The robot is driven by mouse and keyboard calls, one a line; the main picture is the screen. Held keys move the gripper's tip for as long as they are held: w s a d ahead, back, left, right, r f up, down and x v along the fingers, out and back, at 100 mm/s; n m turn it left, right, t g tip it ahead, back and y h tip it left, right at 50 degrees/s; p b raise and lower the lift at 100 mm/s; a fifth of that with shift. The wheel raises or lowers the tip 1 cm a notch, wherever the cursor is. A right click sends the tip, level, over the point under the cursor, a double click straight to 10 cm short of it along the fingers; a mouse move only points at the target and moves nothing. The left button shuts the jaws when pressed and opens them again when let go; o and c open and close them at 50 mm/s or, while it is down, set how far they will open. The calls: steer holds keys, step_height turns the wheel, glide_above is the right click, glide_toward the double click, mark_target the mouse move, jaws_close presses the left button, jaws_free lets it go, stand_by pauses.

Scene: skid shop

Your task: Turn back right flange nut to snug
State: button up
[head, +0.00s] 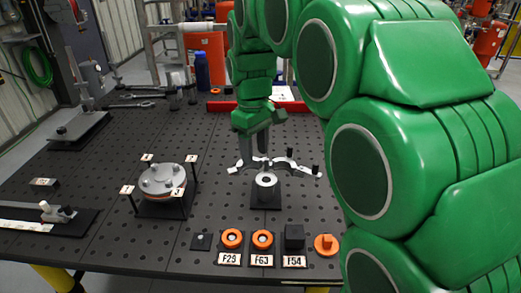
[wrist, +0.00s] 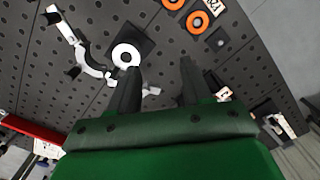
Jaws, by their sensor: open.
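The round grey flange (head: 155,182) stands on a dark stand at left centre in the head view, with several nuts on its top. Small white tags on posts surround it. The back right nut (head: 175,169) is small, and how tight it sits cannot be told. My gripper (head: 255,155) points down to the right of the flange, apart from it, near the silver clamp and the white-topped cylinder. In the wrist view my gripper (wrist: 158,75) is open with nothing between its fingers. There the flange is mostly hidden behind the right finger and gripper body.
A white-topped cylinder (head: 265,180) stands in front of an open silver clamp (head: 290,164). Orange rings (head: 262,240) and a black block (head: 294,236) line the front edge. The board between flange and cylinder is clear.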

steer(key=shift+s+d+m, duration=0.3)
steer(key=shift+s+d, duration=0.3)
steer(key=shift+d, duration=0.15)
steer(key=shift+w+a, duration=0.1)
steer(key=n, duration=0.8)
glide_above(177, 166)
steer(key=shift+t, duration=0.4)
step_height(177, 166, down, 6)
steer(key=shift+r, duration=0.15)
steer(key=shift+w+f, duration=0.1)
steer(key=shift+f, duration=3.85)
steer(key=shift+c, duration=0.5)
